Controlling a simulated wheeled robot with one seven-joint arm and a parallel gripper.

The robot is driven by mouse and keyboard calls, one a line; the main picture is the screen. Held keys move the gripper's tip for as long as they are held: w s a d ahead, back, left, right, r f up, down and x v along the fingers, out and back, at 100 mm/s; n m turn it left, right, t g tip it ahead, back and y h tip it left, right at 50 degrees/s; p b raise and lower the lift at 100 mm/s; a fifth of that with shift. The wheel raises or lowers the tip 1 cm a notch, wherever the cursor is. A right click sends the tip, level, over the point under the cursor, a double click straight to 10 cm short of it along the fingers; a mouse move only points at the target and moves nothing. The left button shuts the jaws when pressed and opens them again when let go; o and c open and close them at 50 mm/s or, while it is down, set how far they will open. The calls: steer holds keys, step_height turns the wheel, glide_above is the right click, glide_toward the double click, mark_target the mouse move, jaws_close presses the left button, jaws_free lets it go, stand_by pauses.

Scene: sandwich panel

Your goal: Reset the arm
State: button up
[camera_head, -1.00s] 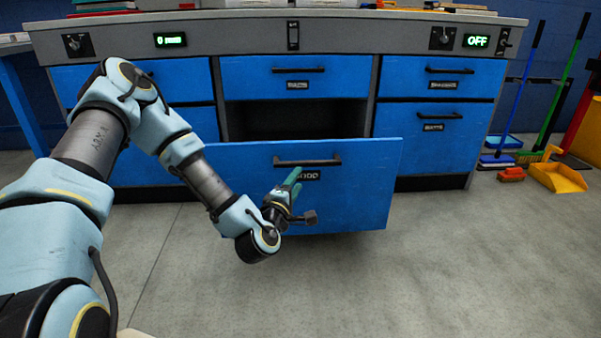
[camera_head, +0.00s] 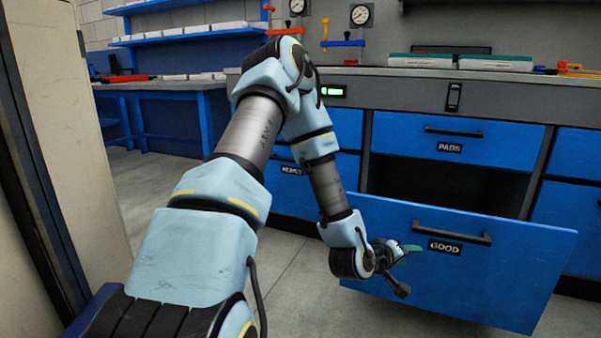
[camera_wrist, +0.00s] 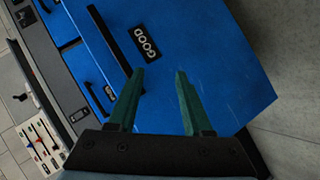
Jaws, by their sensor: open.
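My gripper (camera_head: 405,250) is in front of the blue drawer labelled GOOD (camera_head: 500,275), near the left end of its black handle (camera_head: 452,231). In the wrist view its two green fingers (camera_wrist: 160,77) are apart with nothing between them. The left finger's tip shows close to the handle (camera_wrist: 108,42); I cannot tell whether they touch. The GOOD drawer is pulled out, with a dark opening above and behind its front. My arm is bent, reaching down and forward from the left.
The drawer labelled PADS (camera_head: 455,140) above is shut. The bench top (camera_head: 420,72) holds green and white trays. A blue side table (camera_head: 175,88) stands back left. A tall beige panel (camera_head: 70,110) is close at the left. Grey floor (camera_head: 150,190) is open between them.

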steer(key=a+r+m+g+y+p, duration=0.15)
steer(key=a+y, duration=0.25)
steer(key=a, duration=0.6)
steer(key=a+r+m+g+y, duration=0.1)
steer(key=a+r+m+y, duration=0.2)
steer(key=a, duration=0.8)
steer(key=s+a+r+n+g+y, duration=0.1)
steer(key=s+a+r+g+y, duration=0.1)
steer(key=s+a+r, duration=0.4)
steer(key=s+a+r+n+g+y, duration=0.1)
steer(key=s+a+r+g, duration=0.15)
steer(key=a, duration=0.45)
step_height(320, 180, up, 38)
steer(key=p, duration=3.8)
steer(key=shift+s+t+p, duration=0.25)
steer(key=shift+t+p, duration=0.15)
